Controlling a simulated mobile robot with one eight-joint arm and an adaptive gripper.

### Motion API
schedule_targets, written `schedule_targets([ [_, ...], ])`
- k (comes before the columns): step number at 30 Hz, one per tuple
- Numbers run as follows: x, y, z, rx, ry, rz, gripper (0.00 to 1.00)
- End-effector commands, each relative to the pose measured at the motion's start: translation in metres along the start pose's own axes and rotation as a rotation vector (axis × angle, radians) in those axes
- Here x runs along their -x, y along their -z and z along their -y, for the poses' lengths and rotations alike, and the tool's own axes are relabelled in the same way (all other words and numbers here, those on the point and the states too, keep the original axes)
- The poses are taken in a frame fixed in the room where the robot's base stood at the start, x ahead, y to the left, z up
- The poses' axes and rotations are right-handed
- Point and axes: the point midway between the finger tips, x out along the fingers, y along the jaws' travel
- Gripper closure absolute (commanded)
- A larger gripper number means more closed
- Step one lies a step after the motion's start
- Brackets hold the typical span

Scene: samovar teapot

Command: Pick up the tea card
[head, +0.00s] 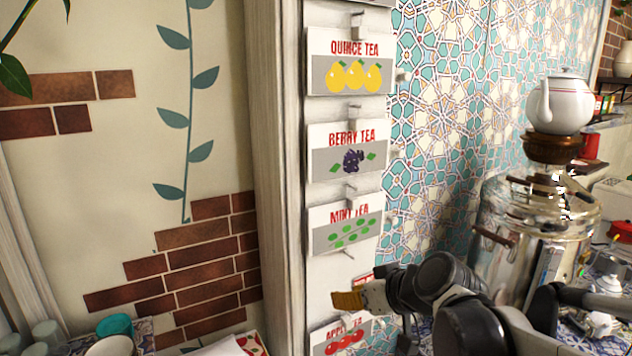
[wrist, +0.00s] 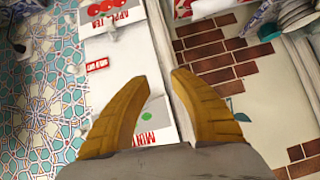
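Tea cards hang in a column on a white panel in the head view: quince (head: 350,62), berry (head: 346,150), mint (head: 343,232) and apple (head: 340,340). My gripper (head: 346,300), with yellow fingers, is in front of the panel between the mint and apple cards. In the wrist view my gripper (wrist: 163,76) is open, its fingertips apart with nothing between them. The mint card (wrist: 152,112) shows upside down behind the fingers, partly hidden. The apple card (wrist: 112,18) is beyond the tips. A small red-lettered "sold out" tag (wrist: 97,65) is on the panel.
Metal hooks (head: 351,192) stick out of the panel above the cards. A white teapot (head: 560,103) sits on a shiny samovar (head: 530,215) at the right, near my arm. Cups (head: 115,326) stand at the lower left. Patterned tiles (head: 440,120) cover the wall right of the panel.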

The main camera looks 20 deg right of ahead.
Motion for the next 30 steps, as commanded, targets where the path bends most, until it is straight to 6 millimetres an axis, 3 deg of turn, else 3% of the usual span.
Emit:
schedule_targets([
  [1,0.016,0.034,-0.011,0.003,-0.003,-0.03,0.73],
  [6,0.042,0.104,-0.048,0.035,-0.013,-0.141,0.73],
  [9,0.056,0.135,-0.07,0.054,-0.029,-0.199,0.73],
  [12,0.065,0.154,-0.085,0.069,-0.043,-0.239,0.73],
  [17,0.065,0.164,-0.095,0.081,-0.051,-0.267,0.73],
  [24,0.026,0.173,-0.097,0.084,-0.051,-0.268,0.73],
  [30,0.011,0.178,-0.098,0.082,-0.052,-0.267,0.73],
])
